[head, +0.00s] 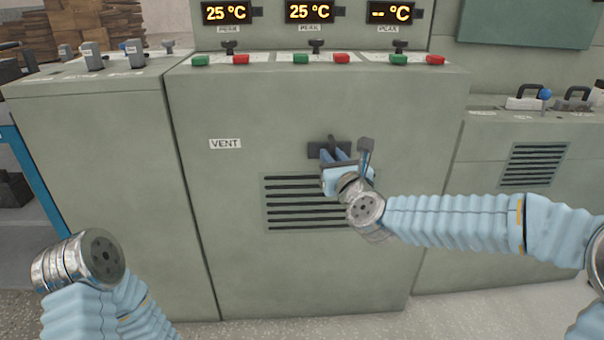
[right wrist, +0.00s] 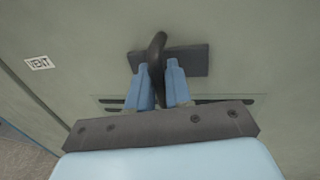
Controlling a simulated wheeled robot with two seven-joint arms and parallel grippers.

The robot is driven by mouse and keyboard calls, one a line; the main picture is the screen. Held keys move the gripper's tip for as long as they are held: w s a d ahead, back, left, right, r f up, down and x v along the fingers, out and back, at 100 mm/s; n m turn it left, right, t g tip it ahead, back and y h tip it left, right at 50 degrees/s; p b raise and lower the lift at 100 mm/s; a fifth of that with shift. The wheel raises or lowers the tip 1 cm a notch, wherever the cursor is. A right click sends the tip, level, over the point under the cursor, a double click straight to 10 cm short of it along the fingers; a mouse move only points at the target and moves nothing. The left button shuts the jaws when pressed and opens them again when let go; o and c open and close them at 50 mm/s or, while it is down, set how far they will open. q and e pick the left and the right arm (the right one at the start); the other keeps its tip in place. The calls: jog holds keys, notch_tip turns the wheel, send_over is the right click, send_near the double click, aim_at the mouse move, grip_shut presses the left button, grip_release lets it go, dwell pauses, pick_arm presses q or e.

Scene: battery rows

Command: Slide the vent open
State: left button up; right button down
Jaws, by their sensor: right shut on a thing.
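The vent (head: 290,212) is a slotted grille low on the front of the middle grey-green cabinet. Above it is a dark handle (head: 332,141) on a dark plate (head: 315,150). A label reading VENT (head: 225,144) is to the left, and it also shows in the right wrist view (right wrist: 39,63). My right gripper (head: 335,160) is at the handle. In the right wrist view its two blue fingers (right wrist: 159,85) are shut around the dark upright handle (right wrist: 156,55). My arm hides the grille's right end. My left arm is at the lower left, with its fingers out of view.
Green and red buttons and small levers line the ledge above, under temperature displays (head: 309,12). A lower cabinet with another grille (head: 533,165) stands to the right. A cabinet with several levers (head: 92,55) stands to the left. The panel around the label is clear.

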pick_arm(q)
jog(key=shift+f+b, duration=0.3)
jog(key=shift+f, duration=0.5)
pick_arm(e)
jog(key=d, duration=0.2)
jog(key=shift+w+d, duration=0.1)
jog(key=shift+d, duration=0.25)
jog(key=c, duration=1.2)
grip_release()
jog(key=shift+d, duration=0.15)
pick_arm(q)
jog(key=shift+r+p, duration=0.6)
pick_arm(e)
jog(key=s+d, duration=0.2)
jog(key=s, duration=1.1)
jog(key=shift+s+d, duration=0.25)
jog(key=shift+s, duration=0.1)
